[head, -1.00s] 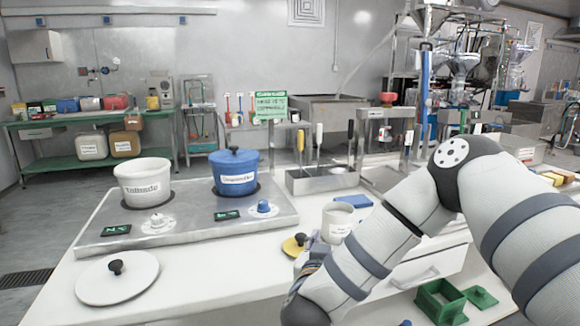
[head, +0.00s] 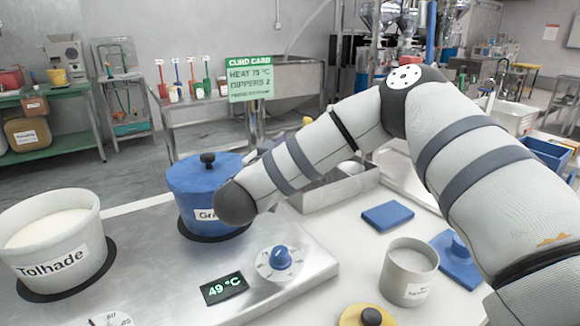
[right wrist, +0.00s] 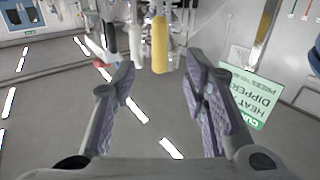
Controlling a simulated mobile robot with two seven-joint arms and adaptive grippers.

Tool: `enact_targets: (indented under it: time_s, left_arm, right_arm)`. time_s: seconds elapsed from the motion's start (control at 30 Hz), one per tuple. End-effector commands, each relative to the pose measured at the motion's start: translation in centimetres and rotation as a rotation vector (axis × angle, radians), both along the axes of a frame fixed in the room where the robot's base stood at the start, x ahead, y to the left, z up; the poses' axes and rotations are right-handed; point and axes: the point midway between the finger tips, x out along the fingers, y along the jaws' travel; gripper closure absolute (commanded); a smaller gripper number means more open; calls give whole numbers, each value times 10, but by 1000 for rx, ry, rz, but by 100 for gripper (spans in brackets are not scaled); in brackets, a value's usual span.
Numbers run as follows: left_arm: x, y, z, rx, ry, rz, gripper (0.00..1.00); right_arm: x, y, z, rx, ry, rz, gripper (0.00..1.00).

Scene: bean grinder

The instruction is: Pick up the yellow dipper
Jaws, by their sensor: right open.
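A yellow dipper handle (right wrist: 160,43) hangs upright in the right wrist view, just beyond the gap between my fingers and not touched by them. In the head view only a small yellow tip (head: 307,120) shows above my right arm, over the steel bin (head: 335,190). My right gripper (right wrist: 162,85) is open and empty, its two purple-padded fingers spread apart. In the head view my arm's wrist covers most of the gripper. My left gripper is not in view.
Beside the yellow handle are a white handle (right wrist: 136,45) and a dark one (right wrist: 110,36). The blue pot (head: 195,185) stands near my wrist on the hotplate (head: 140,290). A green sign (right wrist: 245,92) stands right of my fingers. A grey cup (head: 408,272) is in front.

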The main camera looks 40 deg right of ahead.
Motion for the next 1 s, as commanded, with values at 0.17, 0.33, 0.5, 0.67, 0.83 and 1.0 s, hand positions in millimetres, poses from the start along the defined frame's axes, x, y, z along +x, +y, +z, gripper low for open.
enact_targets:
  time_s: [0.17, 0.33, 0.5, 0.67, 0.83, 1.0]
  left_arm:
    - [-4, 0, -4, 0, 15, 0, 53]
    - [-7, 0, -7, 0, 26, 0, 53]
    - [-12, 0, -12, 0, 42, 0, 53]
    - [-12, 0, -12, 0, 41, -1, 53]
    - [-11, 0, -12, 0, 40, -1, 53]
    - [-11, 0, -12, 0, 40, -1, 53]
  right_arm:
    - [18, -33, -4, 2, 3, -4, 59]
    - [31, -53, -7, 1, 4, -4, 59]
    - [48, -78, -9, 0, 4, -2, 59]
    - [52, -83, -6, 0, 1, 2, 59]
    - [52, -82, -5, 0, 0, 2, 71]
    - [52, -82, -5, 0, 1, 2, 100]
